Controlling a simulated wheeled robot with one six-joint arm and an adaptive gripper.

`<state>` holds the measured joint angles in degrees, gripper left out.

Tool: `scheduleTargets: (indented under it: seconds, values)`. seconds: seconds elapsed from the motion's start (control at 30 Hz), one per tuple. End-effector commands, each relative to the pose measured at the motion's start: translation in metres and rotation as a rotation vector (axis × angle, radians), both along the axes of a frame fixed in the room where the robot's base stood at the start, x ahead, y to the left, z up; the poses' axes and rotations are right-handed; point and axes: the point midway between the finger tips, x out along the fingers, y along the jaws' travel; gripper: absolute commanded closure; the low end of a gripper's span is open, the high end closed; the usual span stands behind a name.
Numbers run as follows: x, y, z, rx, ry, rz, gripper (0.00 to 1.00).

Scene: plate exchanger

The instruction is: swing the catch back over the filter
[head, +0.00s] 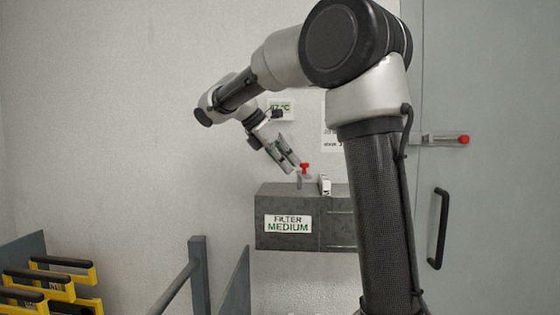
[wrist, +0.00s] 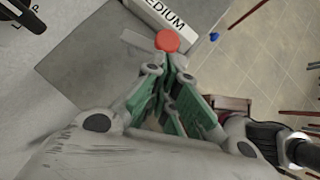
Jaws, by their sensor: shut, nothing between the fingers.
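The catch has a red knob (head: 305,167), standing on top of the grey filter box (head: 333,236). In the wrist view the red knob (wrist: 167,41) is just beyond my fingertips, with a pale bar (wrist: 138,43) beside it to the left. A narrow white piece (head: 324,185) stands on the box, right of the knob. My gripper (head: 296,166) is shut and empty, tilted down from the upper left. Its green-padded fingers (wrist: 168,62) meet close to the knob; contact cannot be told.
A FILTER MEDIUM label (head: 288,223) is on the box front. A grey door with a black handle (head: 439,228) and a red-tipped latch (head: 445,139) is at right. Yellow black-handled items (head: 55,280) and a grey rail (head: 197,265) are at lower left.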

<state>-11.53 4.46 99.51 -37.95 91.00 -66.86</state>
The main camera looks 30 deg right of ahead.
Motion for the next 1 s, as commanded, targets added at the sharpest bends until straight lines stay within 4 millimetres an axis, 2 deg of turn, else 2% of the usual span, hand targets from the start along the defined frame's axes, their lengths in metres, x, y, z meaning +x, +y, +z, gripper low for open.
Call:
scheduleTargets:
  seconds: [0.4,1.0]
  values:
    - [-0.0007,-0.0007,-0.0001,0.000,0.000,0.006,1.00]
    - [-0.0071,-0.0051,0.0001,0.000,0.000,0.110,1.00]
